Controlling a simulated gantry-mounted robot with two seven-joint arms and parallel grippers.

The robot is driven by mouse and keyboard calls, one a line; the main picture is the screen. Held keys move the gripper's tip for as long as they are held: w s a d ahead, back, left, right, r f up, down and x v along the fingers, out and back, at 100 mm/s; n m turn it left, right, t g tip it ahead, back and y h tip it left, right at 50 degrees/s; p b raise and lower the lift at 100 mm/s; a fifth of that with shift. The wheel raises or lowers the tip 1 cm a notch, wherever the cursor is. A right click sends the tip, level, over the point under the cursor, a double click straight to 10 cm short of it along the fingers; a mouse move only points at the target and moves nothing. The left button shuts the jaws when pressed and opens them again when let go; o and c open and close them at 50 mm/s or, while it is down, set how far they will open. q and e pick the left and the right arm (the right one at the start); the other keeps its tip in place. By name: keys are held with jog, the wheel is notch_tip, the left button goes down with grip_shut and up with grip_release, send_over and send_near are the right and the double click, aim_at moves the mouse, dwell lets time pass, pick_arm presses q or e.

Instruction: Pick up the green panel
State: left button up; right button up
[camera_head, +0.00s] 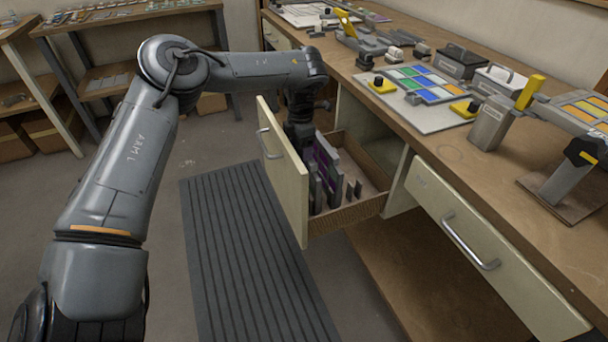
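I cannot make out a separate green panel in the drawer. The open drawer (284,184) holds upright dark dividers with a thin purple panel (325,158) among them. My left gripper (300,150) points down into the drawer, just behind its front board. Its fingertips are hidden there, so I cannot see whether they are open or hold anything. Green squares show in the multicoloured panel (420,84) on the workbench, among blue and orange ones. My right gripper is not in view.
The workbench (450,152) carries yellow-topped clamps (382,86), a grey stand with a yellow lever (490,122) and boxes (460,62). A closed drawer (470,235) is at the right. A ribbed mat (240,250) lies on the floor. Shelves stand at the back left.

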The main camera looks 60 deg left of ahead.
pick_arm(q)
grip_shut()
jog(key=shift+r, duration=0.15)
notch_tip(320, 180, up, 9)
jog(key=p, duration=0.5)
jog(key=shift+r, duration=0.4)
